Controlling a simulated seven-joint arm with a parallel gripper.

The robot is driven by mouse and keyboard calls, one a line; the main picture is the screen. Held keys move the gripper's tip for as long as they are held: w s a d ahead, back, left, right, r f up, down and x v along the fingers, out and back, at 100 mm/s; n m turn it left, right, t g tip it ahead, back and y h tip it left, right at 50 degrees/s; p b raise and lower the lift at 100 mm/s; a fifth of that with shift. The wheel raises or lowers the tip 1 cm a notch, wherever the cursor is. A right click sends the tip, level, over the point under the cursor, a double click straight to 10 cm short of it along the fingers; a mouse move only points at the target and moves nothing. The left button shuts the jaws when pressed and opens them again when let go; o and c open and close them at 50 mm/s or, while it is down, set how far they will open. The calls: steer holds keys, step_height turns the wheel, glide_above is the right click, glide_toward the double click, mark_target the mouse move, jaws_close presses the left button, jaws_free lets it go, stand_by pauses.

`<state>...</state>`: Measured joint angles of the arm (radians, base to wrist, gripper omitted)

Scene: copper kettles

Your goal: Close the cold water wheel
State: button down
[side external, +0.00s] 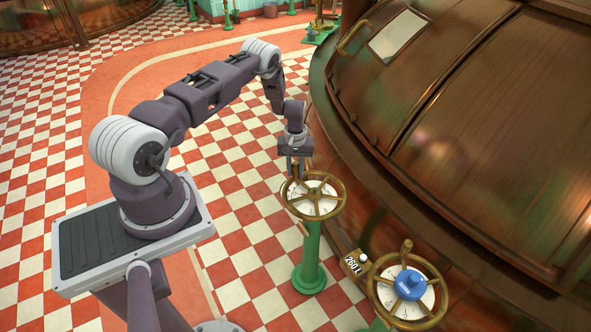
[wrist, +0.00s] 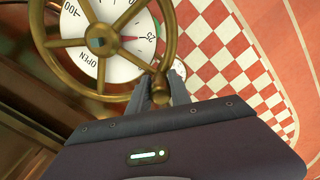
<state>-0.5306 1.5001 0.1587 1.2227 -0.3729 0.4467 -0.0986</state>
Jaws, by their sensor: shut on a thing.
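A brass spoked handwheel (side external: 340,190) with a white dial sits on a green pedestal (side external: 311,262). My gripper (side external: 296,176) is at the far-left part of its rim. In the wrist view, the fingers (wrist: 161,88) are shut on the brass wheel (wrist: 168,45) at the near edge of its rim; the exact contact is partly hidden. The dial (wrist: 142,22) reads "OPEN" and "25", with a red mark near the hub's right. A second brass wheel (side external: 378,304) with a blue hub cap (side external: 410,284) stands at lower right, apart from my gripper. The cap's lettering is too small to read.
A small brass counter (side external: 354,264) reading about "260 L" sits between the wheels. The large copper kettle (side external: 455,130) rises close behind and right of them. Red-and-white checkered floor (side external: 235,165) lies open to the left.

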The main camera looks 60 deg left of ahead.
stand_by(0.9)
steer(key=shift+w+a+m, duration=0.1)
steer(key=shift+w+m, duration=1.3)
steer(key=shift+m, duration=0.1)
steer(key=shift+w+m, duration=0.7)
steer(key=shift+m, duration=0.1)
steer(key=w+m, duration=0.1)
steer(key=w+d+m, duration=0.1)
steer(key=shift+w+d+r+m, duration=0.1)
steer(key=shift+m, duration=0.3)
steer(key=shift+w+d+m, duration=0.35)
steer(key=shift+w+m, duration=0.2)
steer(key=shift+m, duration=0.25)
steer(key=shift+w+d, duration=0.1)
steer(key=c, duration=1.2)
jaws_free()
